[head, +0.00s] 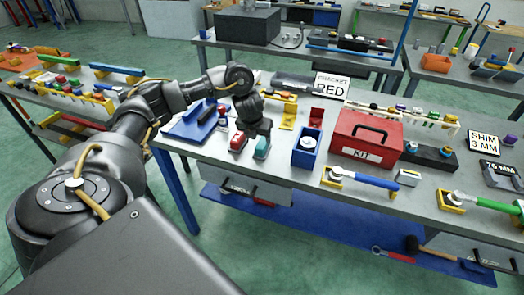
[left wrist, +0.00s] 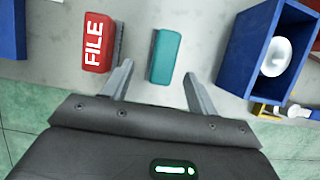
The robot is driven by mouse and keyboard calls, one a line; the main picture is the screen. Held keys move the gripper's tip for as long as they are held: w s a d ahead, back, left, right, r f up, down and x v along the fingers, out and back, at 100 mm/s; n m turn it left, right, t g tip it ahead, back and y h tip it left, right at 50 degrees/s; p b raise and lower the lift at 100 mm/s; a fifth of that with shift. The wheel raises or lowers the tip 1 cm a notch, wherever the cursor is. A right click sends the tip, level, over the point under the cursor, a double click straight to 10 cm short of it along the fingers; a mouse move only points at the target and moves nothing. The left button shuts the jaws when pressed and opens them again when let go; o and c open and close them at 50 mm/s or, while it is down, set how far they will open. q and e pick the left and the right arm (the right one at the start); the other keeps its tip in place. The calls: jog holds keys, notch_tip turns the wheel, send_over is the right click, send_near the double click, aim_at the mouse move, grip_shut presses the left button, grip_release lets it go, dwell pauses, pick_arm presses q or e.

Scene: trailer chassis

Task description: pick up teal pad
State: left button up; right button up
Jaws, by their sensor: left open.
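The teal pad (head: 262,147) lies on the grey workbench near its front edge, below my left gripper in the head view. In the left wrist view the teal pad (left wrist: 164,56) sits just ahead of the fingertips, roughly between their lines. My left gripper (left wrist: 158,78) is open and empty, one finger on each side. In the head view the left gripper (head: 254,128) hangs over the bench by the pad. A red block marked FILE (left wrist: 98,42) lies to the left of the pad. My right gripper does not show.
A blue open box (left wrist: 262,50) with a white round part stands right of the pad; it also shows in the head view (head: 307,159). A red KIT box (head: 364,138) stands farther right. A blue tray (head: 190,124) lies to the left. The bench's front edge is close.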

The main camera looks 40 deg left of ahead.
aim_at(262, 142)
pick_arm(q)
jog(key=shift+w+f, duration=0.15)
jog(key=shift+f, duration=0.3)
jog(key=shift+w+f, duration=0.15)
jog(key=shift+f, duration=0.25)
jog(key=b+x, duration=0.1)
jog(key=x, duration=0.2)
jog(key=shift+w+d+f+b, duration=0.15)
jog(key=shift+w+f+b, duration=0.15)
jog(key=shift+w+b, duration=0.05)
jog(key=shift+w+f, duration=0.15)
jog(key=shift+f, duration=0.1)
jog(key=shift+r, duration=0.1)
jog(key=c, duration=1.1)
